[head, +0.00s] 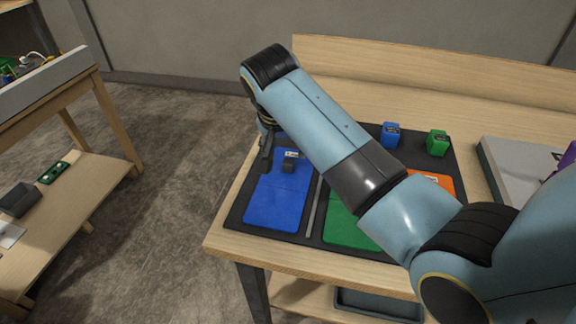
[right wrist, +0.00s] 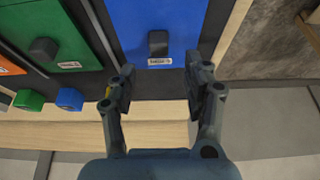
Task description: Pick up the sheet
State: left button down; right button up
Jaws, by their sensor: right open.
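A flat blue sheet (head: 273,208) lies on a dark mat (head: 234,226) on the wooden table. It has a small dark knob (head: 288,167) and a white label at its far end. My right gripper (head: 268,155) is at its far left end. In the right wrist view my right gripper (right wrist: 159,82) is open and empty, its fingers apart on either side of the label and just short of the knob (right wrist: 157,42). The blue sheet (right wrist: 156,16) fills the top middle there. A green sheet (head: 350,228) and an orange sheet (head: 440,181) lie beside it, partly hidden by my right arm.
A blue block (head: 391,135) and a green block (head: 437,143) stand at the mat's back. A grey box (head: 510,168) is at right. A second bench (head: 75,205) at left holds a green board (head: 53,173), a dark box (head: 17,200) and a white piece (head: 9,236). Open floor lies between.

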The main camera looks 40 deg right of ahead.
aim_at(289, 160)
jog(key=x, duration=0.4)
jog(key=shift+f+p, duration=0.3)
jog(key=shift+d+f, duration=0.1)
jog(key=shift+f, duration=0.1)
pick_arm(q)
jog(key=w, duration=0.1)
jog(key=w+r, duration=0.1)
jog(key=shift+w+t, duration=0.3)
pick_arm(e)
jog(key=c, duration=0.4)
pick_arm(q)
jog(key=shift+s+f, duration=0.1)
jog(key=shift+s, duration=0.35)
pick_arm(e)
grip_shut()
